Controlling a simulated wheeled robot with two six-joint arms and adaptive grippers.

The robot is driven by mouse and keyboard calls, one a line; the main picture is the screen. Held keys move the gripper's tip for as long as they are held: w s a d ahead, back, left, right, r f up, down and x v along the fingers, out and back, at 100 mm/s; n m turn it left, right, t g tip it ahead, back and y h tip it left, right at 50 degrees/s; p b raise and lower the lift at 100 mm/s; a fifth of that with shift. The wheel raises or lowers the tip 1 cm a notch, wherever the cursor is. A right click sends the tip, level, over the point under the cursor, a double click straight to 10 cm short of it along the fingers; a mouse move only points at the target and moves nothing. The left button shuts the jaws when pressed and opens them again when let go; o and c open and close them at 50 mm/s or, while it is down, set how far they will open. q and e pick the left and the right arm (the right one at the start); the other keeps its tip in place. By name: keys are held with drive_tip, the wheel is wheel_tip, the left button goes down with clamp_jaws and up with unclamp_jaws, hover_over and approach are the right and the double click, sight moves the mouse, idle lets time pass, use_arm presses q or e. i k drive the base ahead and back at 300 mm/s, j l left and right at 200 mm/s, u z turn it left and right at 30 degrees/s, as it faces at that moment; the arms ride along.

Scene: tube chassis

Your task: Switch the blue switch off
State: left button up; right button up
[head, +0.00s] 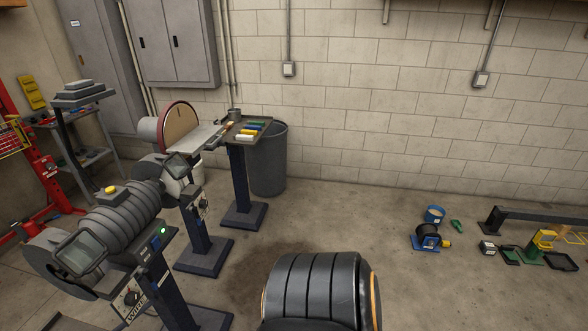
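I cannot make out a switch that is clearly blue. A bench grinder (125,215) stands at the left on a dark blue pedestal, with a lit green lamp (163,230) on its side. A control plate (130,299) with a dark knob and a label reading "WIRE" is on the front of its stand. Behind it, a disc sander (181,125) stands on another blue pedestal, with a small switch plate (200,207) below it. The setting of these controls is too small to tell. Neither of my grippers is in view.
Grey boxes hang on the wall, one at the middle (289,69) and one at the right (481,79). A grey bin (268,165) stands behind a small tool stand (243,175). The floor between is clear.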

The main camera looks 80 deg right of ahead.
sight(156, 244)
drive_tip(key=z, duration=1.3)
